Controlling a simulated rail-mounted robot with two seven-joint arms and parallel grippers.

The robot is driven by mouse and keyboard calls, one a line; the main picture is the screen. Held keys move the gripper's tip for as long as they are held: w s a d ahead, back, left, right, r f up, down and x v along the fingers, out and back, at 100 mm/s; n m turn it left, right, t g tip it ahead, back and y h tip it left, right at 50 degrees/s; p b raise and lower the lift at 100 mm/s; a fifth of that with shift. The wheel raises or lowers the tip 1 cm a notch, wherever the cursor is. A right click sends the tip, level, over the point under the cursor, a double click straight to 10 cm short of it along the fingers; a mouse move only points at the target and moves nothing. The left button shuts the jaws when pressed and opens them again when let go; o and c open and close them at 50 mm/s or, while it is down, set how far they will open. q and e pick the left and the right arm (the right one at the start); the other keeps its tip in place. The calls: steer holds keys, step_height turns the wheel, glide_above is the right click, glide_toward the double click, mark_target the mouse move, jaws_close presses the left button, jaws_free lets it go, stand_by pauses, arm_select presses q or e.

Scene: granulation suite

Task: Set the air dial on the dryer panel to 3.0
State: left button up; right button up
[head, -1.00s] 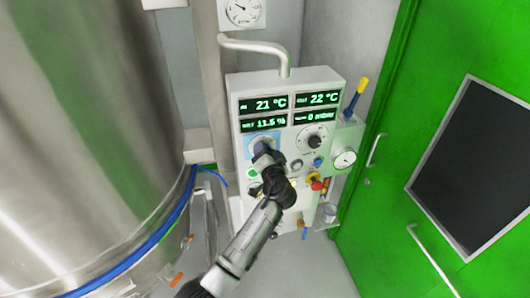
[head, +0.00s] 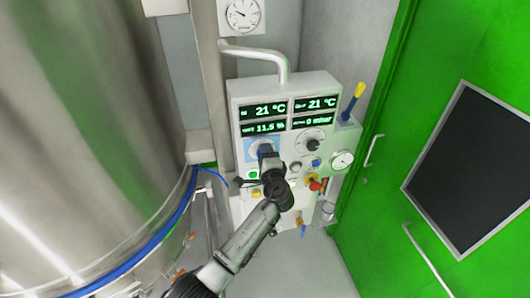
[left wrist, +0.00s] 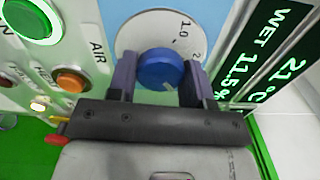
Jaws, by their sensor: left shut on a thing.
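The dryer panel (head: 284,84) is a pale box in the middle of the head view. Its air dial is a blue knob (left wrist: 160,68) on a white scale plate (left wrist: 135,32) in the left wrist view. The figure 1.0 shows above the knob, and part of a 2 shows to its right. The word AIR stands to the left. My left gripper (left wrist: 158,84) is shut on the knob, one finger on each side. A small pale mark shows low on the knob; I cannot tell the exact setting. In the head view my left gripper (head: 265,150) mostly hides the dial.
A black dial (head: 311,142), a red emergency button (head: 314,184) and a round gauge (head: 342,160) are close on the right. A green lamp (left wrist: 30,18) and orange button (left wrist: 72,80) lie beside the air dial. A steel vessel (head: 90,130) stands left, a green door (head: 400,130) right.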

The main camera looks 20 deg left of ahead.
arm_select(q)
steer(key=shift+m+p, duration=0.3)
steer(key=shift+m, duration=0.6)
steer(key=o, duration=0.9)
steer(key=shift+b+v, duration=1.1)
steer(key=shift+v, duration=5.8)
